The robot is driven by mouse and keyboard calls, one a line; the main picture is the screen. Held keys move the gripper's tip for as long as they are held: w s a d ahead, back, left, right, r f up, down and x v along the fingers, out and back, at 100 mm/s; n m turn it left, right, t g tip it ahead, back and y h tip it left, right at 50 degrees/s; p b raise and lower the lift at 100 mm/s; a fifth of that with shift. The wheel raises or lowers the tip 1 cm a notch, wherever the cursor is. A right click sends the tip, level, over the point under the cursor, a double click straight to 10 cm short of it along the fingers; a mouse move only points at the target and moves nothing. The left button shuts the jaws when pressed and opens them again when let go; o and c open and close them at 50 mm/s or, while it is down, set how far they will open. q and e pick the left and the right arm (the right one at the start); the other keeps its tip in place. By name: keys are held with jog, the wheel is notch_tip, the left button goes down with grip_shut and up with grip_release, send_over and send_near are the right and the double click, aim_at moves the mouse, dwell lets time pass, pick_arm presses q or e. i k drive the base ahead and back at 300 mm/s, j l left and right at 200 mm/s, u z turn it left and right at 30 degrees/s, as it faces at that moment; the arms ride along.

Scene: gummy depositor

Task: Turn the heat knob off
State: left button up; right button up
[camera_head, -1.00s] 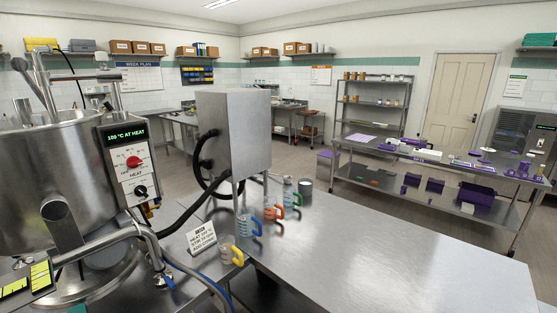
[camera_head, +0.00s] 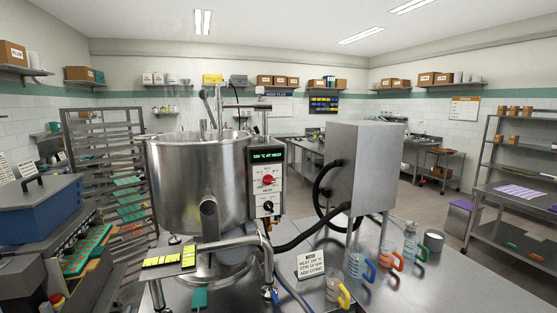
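The red heat knob (camera_head: 268,180) sits on the control panel (camera_head: 266,190) at the right side of the large steel kettle (camera_head: 198,185). A green display (camera_head: 268,155) above it appears to read a temperature "AT HEAT". A smaller black knob (camera_head: 268,206) sits below the HEAT label. The red knob's exact pointer setting is too small to tell. Neither of my grippers shows in the head view.
A steel box (camera_head: 362,170) with black hoses stands right of the kettle. A small sign (camera_head: 311,266) and several handled jugs (camera_head: 361,262) stand on the steel table (camera_head: 440,280). A tray rack (camera_head: 110,170) and a blue machine (camera_head: 40,205) are at the left.

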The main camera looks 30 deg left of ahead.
aim_at(267, 179)
jog(key=u, duration=1.4)
